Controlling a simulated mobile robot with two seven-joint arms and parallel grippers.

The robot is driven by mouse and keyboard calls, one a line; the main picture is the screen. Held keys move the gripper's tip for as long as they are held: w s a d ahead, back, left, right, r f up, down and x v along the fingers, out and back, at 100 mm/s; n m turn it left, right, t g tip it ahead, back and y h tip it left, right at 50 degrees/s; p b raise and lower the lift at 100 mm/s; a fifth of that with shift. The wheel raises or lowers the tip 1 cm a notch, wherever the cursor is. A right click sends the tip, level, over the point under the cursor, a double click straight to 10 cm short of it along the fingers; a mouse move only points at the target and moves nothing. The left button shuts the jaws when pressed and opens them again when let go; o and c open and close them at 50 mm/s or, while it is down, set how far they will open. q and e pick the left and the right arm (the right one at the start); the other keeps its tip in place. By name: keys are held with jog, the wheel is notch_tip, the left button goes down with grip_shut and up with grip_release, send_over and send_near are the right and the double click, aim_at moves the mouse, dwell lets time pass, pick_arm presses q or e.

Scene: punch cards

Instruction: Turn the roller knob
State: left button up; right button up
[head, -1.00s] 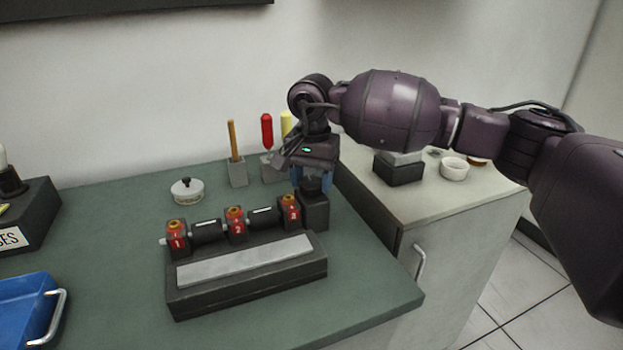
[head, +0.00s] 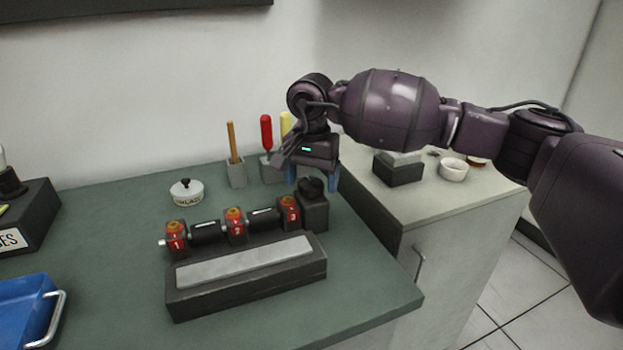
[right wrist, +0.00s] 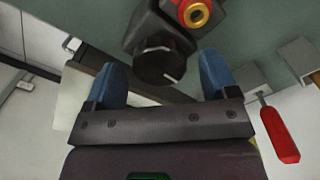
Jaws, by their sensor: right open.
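The black roller knob (head: 311,186) sits on top of the dark block at the right end of the roller device (head: 247,277). In the right wrist view the knob (right wrist: 157,68) shows a short white mark on its face. My right gripper (head: 312,179) points down over the knob, with its blue fingers open. In the right wrist view the fingers (right wrist: 162,70) stand on either side of the knob, with a gap to each. The device carries red numbered pieces 1 (head: 176,238), 2 (head: 234,222) and 3 (head: 288,211). My left gripper is not in view.
Tool holders with an orange-handled tool (head: 231,141) and a red-handled tool (head: 266,132) stand behind the device. A white lidded pot (head: 187,195) is at back left, a blue tray (head: 24,308) at front left. A lower side counter (head: 437,205) holds a white bowl (head: 453,170).

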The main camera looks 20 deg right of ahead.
aim_at(311, 183)
notch_tip(311, 183, up, 10)
jog(key=p, duration=0.1)
jog(key=shift+r, duration=0.25)
dwell(0.5)
